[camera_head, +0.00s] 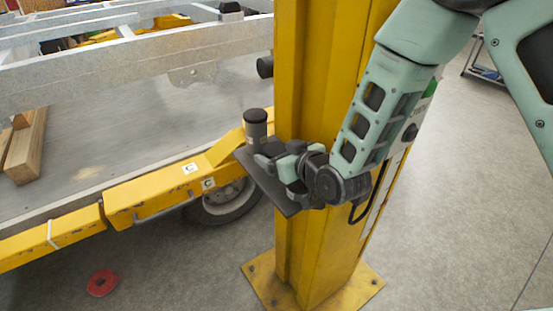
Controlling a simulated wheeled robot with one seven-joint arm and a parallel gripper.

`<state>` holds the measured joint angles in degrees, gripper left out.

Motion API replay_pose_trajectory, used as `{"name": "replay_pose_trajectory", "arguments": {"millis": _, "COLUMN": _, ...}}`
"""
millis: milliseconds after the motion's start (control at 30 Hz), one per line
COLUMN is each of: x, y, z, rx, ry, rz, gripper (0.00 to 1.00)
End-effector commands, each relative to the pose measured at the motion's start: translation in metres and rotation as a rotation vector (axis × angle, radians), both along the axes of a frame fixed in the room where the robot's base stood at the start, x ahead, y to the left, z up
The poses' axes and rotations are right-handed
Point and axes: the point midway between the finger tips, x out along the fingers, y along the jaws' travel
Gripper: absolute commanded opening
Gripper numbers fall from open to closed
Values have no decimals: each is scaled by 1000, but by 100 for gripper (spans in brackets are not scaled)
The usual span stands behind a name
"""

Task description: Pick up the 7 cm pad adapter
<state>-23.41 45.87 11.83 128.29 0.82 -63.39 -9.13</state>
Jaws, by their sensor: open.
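A dark upright cylinder (256,128), which looks like the pad adapter, stands at the far left end of a dark flat plate (270,188) beside the yellow post. Its top is wider than its lower part. My gripper (266,161) is over the plate, just below and right of the cylinder in the picture, with its jaws open. The cylinder's foot is close to the gripper's front and partly hidden. I cannot tell whether the fingers touch it or stand around it.
The yellow post (315,225) rises right behind my gripper and forearm. A yellow lift arm (165,195) and grey trailer frame (140,65) fill the left. Wooden blocks (26,148) lie at far left. A red ring (101,283) lies on the floor.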

Motion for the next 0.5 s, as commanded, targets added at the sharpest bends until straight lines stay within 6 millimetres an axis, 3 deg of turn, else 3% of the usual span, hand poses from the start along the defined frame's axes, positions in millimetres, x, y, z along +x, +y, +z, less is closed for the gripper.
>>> {"name": "replay_pose_trajectory", "arguments": {"millis": 33, "x": 0, "y": 0, "z": 0, "rx": 0, "ry": 0, "rz": 0, "gripper": 76}}
{"name": "replay_pose_trajectory", "arguments": {"millis": 200, "x": 0, "y": 0, "z": 0, "rx": 0, "ry": 0, "rz": 0, "gripper": 29}}
{"name": "replay_pose_trajectory", "arguments": {"millis": 267, "x": 0, "y": 0, "z": 0, "rx": 0, "ry": 0, "rz": 0, "gripper": 15}}
{"name": "replay_pose_trajectory", "arguments": {"millis": 500, "x": 0, "y": 0, "z": 2, "rx": 2, "ry": -3, "rz": 0, "gripper": 15}}
